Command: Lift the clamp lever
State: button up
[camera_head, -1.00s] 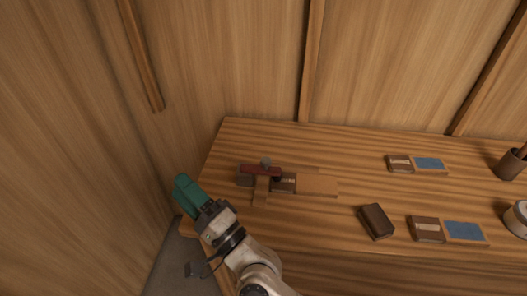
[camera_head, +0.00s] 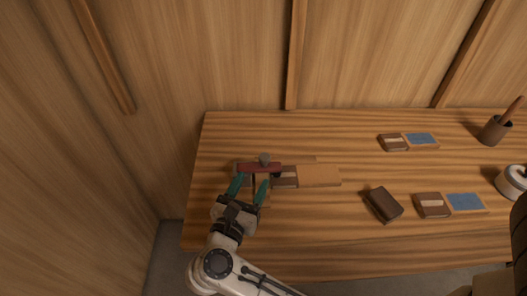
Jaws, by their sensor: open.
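The clamp lever (camera_head: 259,168) is a dark red bar with a grey round knob (camera_head: 264,158) near its middle. It lies level across a small wooden clamp fixture toward the left of the wooden bench (camera_head: 350,226). My gripper (camera_head: 251,184) has teal fingers, spread apart, with nothing visible between them but part of the fixture. The fingertips reach the front side of the red lever, one near its left end and one near its right half. I cannot tell whether they touch it. The fingers and wrist hide the front of the fixture.
A brown block (camera_head: 285,177) and a light wooden board (camera_head: 319,176) sit right of the lever. A dark block (camera_head: 384,204) lies further right, with labelled blocks and blue cards (camera_head: 465,202). A cup (camera_head: 494,131) and a white roll (camera_head: 513,182) stand at far right. Plank walls rise behind and left.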

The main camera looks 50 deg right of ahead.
aim_at(263, 161)
jog(key=p+x, duration=0.2)
jog(key=x, duration=0.8)
grip_shut()
dwell(0.4)
